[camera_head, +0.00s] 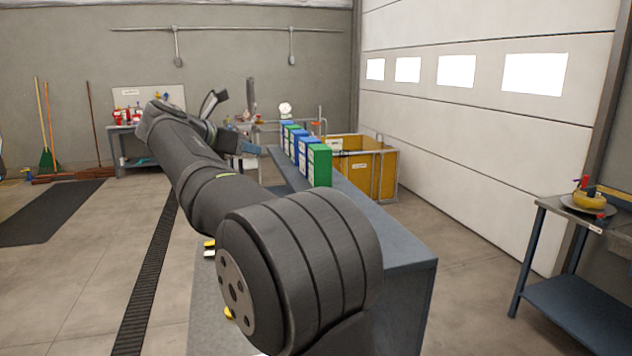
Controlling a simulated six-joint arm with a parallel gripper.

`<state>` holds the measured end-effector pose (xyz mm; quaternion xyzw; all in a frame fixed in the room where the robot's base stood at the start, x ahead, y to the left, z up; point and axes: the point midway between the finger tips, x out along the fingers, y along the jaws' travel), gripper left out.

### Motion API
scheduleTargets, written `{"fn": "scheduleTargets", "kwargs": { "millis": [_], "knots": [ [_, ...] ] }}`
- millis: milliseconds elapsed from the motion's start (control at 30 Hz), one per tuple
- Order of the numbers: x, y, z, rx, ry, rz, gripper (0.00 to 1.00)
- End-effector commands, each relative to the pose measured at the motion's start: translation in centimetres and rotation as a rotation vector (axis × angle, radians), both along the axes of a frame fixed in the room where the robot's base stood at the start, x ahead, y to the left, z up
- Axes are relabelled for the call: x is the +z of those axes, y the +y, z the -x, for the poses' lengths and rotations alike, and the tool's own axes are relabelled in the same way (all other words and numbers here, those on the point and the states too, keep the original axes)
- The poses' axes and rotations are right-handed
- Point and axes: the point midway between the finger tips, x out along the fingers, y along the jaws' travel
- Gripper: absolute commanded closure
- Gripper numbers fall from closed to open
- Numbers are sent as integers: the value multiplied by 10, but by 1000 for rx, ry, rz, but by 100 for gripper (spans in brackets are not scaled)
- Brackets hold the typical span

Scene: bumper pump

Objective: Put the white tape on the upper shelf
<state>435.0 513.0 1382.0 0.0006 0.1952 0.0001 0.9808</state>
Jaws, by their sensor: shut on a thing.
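My arm reaches from the bottom middle to the upper left, then bends back toward the right. My gripper (252,150) is small and dark at the far end, left of the row of boxes, and is partly hidden by my wrist. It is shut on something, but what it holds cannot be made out. I cannot pick out the white tape in this view. A raised blue-grey shelf (397,232) runs away from me on the right of my arm. I cannot tell whether the gripper is above it or beside it.
Blue and green boxes (319,166) stand in a row along the shelf. Its near end is bare. A lower grey surface with small yellow items (209,243) lies left of my arm, partly hidden. A yellow bin (371,170) stands behind the shelf, and a side table (590,315) at right.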

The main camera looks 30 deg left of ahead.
Motion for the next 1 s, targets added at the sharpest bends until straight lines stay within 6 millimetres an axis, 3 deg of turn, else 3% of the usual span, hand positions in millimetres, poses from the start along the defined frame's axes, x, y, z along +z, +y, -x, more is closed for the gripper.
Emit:
{"fn": "scheduleTargets", "kwargs": {
  "millis": [267,533,767,1000],
  "knots": [
    [44,0,0,-1,0,-2,76],
    [48,-47,-34,1,10,10,76],
    [50,-109,-68,4,20,17,76],
    [49,-206,-98,3,20,14,76]
  ]
}}
